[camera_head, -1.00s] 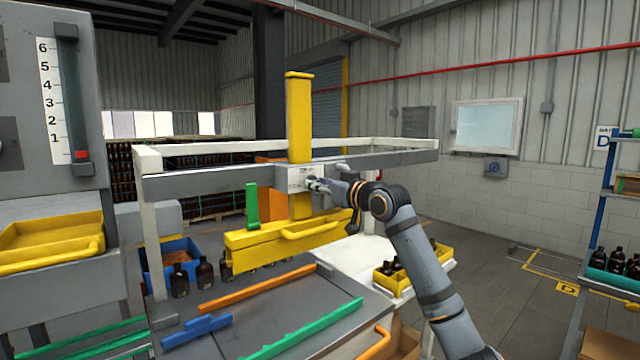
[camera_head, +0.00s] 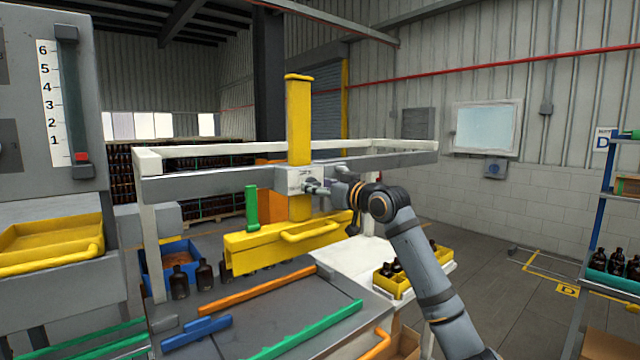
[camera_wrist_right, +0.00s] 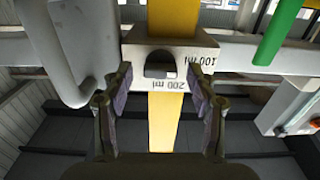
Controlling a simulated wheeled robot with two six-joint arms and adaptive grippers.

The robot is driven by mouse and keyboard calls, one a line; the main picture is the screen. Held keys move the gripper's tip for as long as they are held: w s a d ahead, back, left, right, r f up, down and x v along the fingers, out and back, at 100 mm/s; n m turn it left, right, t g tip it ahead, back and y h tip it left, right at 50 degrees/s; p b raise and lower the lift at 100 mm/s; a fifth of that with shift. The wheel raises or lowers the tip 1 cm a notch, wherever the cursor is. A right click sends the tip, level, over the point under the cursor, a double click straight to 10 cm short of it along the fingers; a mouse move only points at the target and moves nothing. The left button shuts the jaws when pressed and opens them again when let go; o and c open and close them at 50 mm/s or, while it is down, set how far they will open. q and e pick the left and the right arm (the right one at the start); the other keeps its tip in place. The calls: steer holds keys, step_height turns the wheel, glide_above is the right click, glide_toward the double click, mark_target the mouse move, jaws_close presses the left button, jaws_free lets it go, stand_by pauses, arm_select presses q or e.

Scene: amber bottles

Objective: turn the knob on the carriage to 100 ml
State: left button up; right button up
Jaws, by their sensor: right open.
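The carriage (camera_head: 294,181) is a pale box on the grey cross rail, at the yellow upright. It also shows in the right wrist view (camera_wrist_right: 198,50), with its lettering upside down. Its dark knob (camera_wrist_right: 160,65) sits in the middle of that face. The "200 ml" mark (camera_wrist_right: 168,85) is just below the knob and the "100 ml" mark (camera_wrist_right: 200,61) is to its right. I cannot tell which mark the knob points to. My right gripper (camera_wrist_right: 160,88) is open, its two fingers apart on either side of the knob, apparently not touching it. My left gripper is out of view.
A yellow bar with a handle (camera_head: 310,232) hangs below the carriage, with a green handle (camera_head: 251,206) at its left. The white frame (camera_head: 151,230) surrounds the rail. Bottles (camera_head: 179,282) stand at the left, and a yellow bin (camera_head: 405,286) holds more at the right.

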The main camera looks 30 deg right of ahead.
step_height(320, 180, up, 10)
steer(key=shift+f, duration=0.1)
stand_by(0.6)
